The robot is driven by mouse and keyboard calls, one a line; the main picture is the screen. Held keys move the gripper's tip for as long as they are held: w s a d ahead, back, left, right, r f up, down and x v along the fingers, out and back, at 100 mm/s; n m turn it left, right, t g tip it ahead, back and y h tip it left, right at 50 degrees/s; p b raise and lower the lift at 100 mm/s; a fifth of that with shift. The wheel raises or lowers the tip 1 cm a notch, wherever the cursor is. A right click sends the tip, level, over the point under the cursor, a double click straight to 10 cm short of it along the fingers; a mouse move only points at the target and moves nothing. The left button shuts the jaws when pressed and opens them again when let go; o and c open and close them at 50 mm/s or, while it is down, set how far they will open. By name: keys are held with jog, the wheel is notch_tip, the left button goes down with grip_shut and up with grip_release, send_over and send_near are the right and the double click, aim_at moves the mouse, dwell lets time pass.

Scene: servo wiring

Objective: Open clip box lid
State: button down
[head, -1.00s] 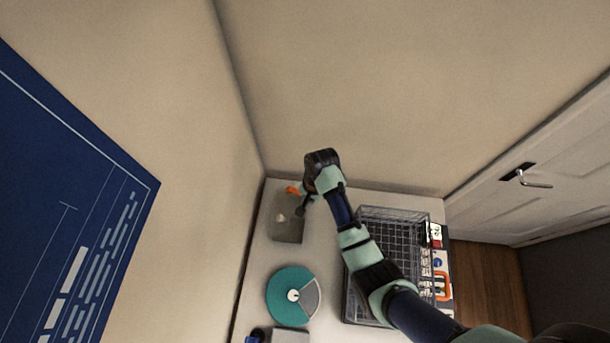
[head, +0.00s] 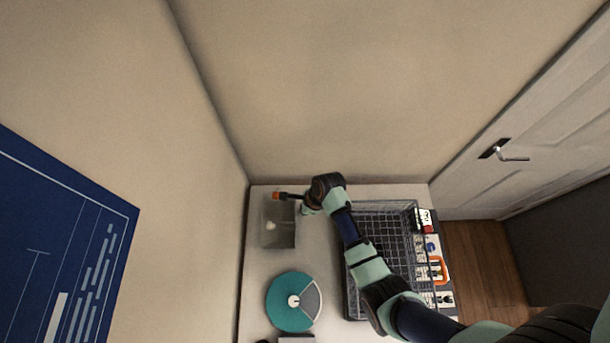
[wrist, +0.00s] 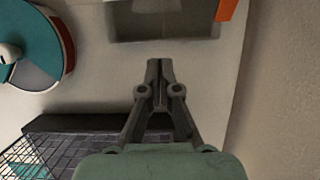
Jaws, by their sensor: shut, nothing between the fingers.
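The clip box (head: 279,236) is a grey, see-through box at the back left of the table. A small pale thing shows in it. An orange piece (head: 276,196) is at its back edge, and it also shows at the top right of the wrist view (wrist: 228,9). My gripper (head: 287,196) reaches in from the right near the box's back right corner. In the wrist view its shut, empty fingertips (wrist: 159,64) point at the near side of the box (wrist: 165,25), apart from the orange piece. I cannot tell how the lid sits.
A teal and grey round disc (head: 291,301) lies in front of the box. A black wire basket (head: 384,215) stands to the right, under my arm. Small parts, one orange (head: 438,268), line the table's right edge. The wall closes off the back.

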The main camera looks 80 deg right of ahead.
jog(key=shift+w+a+f+p, duration=0.15)
jog(key=shift+w+p, duration=0.1)
jog(key=shift+w, duration=0.8)
jog(key=shift+w+a+p, duration=0.15)
jog(key=shift+w+p, duration=0.1)
jog(key=shift+w, duration=0.75)
